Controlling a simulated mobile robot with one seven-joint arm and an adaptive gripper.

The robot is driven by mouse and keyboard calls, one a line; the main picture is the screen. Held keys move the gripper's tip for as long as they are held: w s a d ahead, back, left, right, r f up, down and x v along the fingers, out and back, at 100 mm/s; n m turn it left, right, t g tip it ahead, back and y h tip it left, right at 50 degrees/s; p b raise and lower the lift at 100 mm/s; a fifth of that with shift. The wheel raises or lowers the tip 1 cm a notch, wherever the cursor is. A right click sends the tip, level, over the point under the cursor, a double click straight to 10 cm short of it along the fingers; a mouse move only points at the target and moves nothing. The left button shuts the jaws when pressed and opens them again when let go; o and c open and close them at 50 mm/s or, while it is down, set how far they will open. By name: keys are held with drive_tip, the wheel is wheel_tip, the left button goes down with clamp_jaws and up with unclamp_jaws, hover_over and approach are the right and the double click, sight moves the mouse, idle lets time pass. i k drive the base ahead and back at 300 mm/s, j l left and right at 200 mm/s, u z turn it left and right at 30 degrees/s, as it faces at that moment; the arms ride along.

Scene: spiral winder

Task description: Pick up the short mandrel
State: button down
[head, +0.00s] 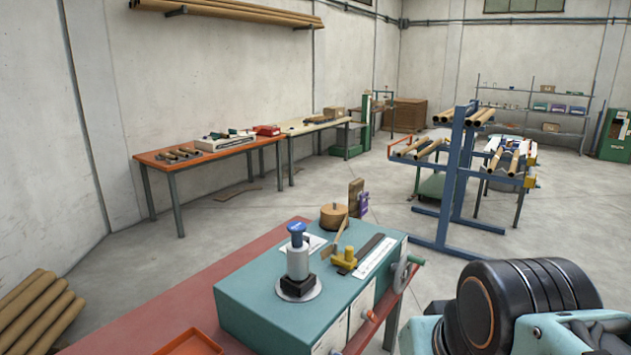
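I cannot tell for sure which thing is the short mandrel. A short upright silver cylinder with a blue top (297,257) stands on a black block and a round pale plate on the teal cabinet (262,305). Several short dark rods or tubes (180,153) lie on the orange-topped table (150,158) at the back left. Part of my arm (530,300) fills the lower right, but its gripper is out of view, so its distance from these things does not show.
A yellow clamp-like piece (345,259), a wooden disc (333,216) and a dark flat strip (369,250) share the cabinet top. A handwheel (402,273) juts from its right side. A blue rack (456,180) holds cardboard tubes behind. Open floor lies between cabinet and tables.

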sight(297, 250)
drive_tip(key=i+u, duration=0.1)
drive_tip(key=u, duration=1.1)
drive_tip(key=i+l+u, duration=0.1)
drive_tip(key=l+u, duration=1)
drive_tip(key=l, duration=0.3)
drive_tip(key=i, duration=0.05)
